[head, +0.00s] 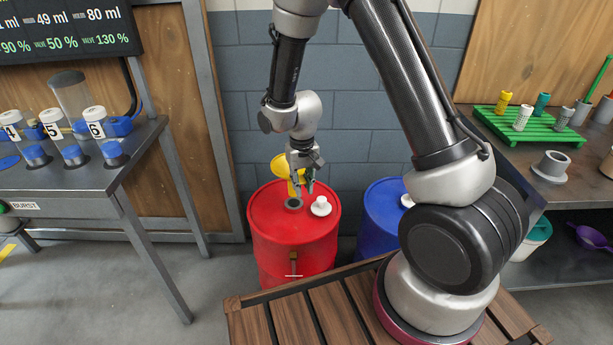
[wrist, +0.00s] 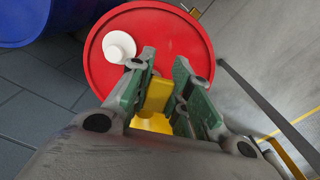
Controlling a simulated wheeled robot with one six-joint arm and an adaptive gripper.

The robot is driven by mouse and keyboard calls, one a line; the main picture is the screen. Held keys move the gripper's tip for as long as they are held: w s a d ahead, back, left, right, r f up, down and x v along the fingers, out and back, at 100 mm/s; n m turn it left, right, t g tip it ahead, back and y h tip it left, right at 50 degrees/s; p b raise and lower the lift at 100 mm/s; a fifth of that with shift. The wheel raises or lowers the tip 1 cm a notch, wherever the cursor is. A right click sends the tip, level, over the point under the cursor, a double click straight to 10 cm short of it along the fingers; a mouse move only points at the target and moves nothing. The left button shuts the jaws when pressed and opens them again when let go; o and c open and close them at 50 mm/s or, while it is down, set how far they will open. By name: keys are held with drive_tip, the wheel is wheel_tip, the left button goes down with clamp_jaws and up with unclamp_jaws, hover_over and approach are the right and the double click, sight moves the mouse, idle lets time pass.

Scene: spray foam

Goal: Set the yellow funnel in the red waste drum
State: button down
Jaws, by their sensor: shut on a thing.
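The yellow funnel (head: 281,167) is in my gripper (head: 301,178), over the red waste drum (head: 272,238). Its wide mouth is up and partly behind the gripper. Its lower end is close to the dark round opening (head: 293,204) in the drum's top; I cannot tell whether it has entered. In the wrist view, the green-padded jaws (wrist: 165,62) are shut on a yellow part of the funnel (wrist: 157,96), with the red drum top (wrist: 180,35) beyond. The opening is hidden there.
A white cap (head: 320,206) stands on the drum top, right of the opening. A blue drum (head: 375,215) stands close on the right. A metal bench (head: 130,160) is at left, a wooden bench with a green rack (head: 545,128) at right.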

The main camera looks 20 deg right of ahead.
drive_tip(key=shift+w+a, duration=0.1)
drive_tip(key=shift+w, duration=0.05)
idle(0.3)
drive_tip(key=shift+f, duration=5.9)
drive_tip(key=c, duration=1.2)
unclamp_jaws()
drive_tip(key=shift+c, duration=0.2)
